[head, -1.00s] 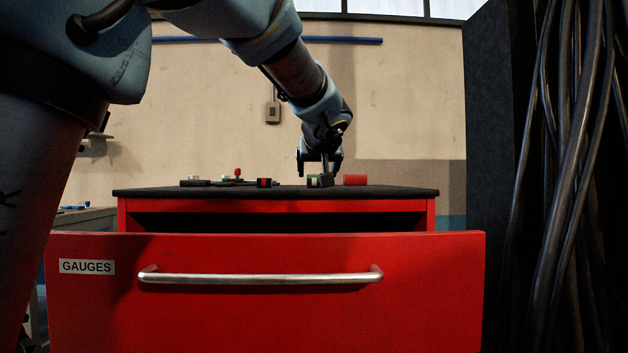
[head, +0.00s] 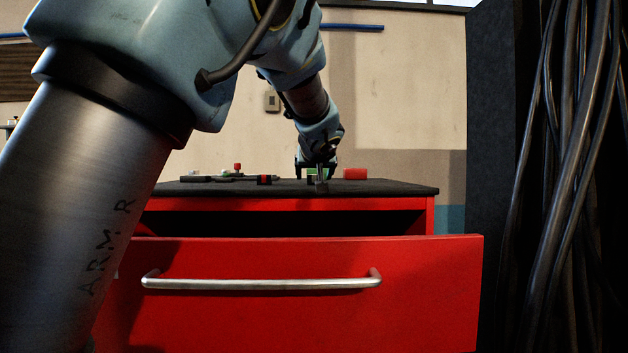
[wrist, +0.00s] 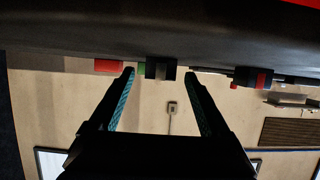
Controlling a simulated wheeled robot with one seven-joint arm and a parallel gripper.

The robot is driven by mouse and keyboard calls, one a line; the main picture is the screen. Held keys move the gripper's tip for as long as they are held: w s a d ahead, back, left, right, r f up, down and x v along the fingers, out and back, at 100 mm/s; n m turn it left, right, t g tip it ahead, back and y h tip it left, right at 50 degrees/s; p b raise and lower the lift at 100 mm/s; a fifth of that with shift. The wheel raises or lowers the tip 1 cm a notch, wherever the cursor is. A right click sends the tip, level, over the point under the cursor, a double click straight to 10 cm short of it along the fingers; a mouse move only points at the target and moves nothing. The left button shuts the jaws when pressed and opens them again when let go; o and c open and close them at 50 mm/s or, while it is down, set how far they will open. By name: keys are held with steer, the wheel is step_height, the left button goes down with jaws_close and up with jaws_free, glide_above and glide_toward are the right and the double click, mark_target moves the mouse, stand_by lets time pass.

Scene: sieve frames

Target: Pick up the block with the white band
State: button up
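A dark block with a pale grey-white band (wrist: 160,70) sits on the black cabinet top, seen upside down in the wrist view. It shows between the fingertips in that picture, a little beyond them. In the head view it is small beside my gripper (head: 316,172), with its pale band (head: 321,179) just visible. My gripper is low over the cabinet top. Its fingers (wrist: 160,74) are spread apart with nothing held between them. I cannot tell the exact gap to the block.
A green block (wrist: 140,68) is right beside the banded one, and a red cylinder (head: 355,174) is nearby. A black block with a red band (head: 264,180) stands left in the head view. Several small parts lie further left. The red drawer (head: 400,300) is open in front.

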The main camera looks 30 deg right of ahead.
jaws_close()
stand_by(0.4)
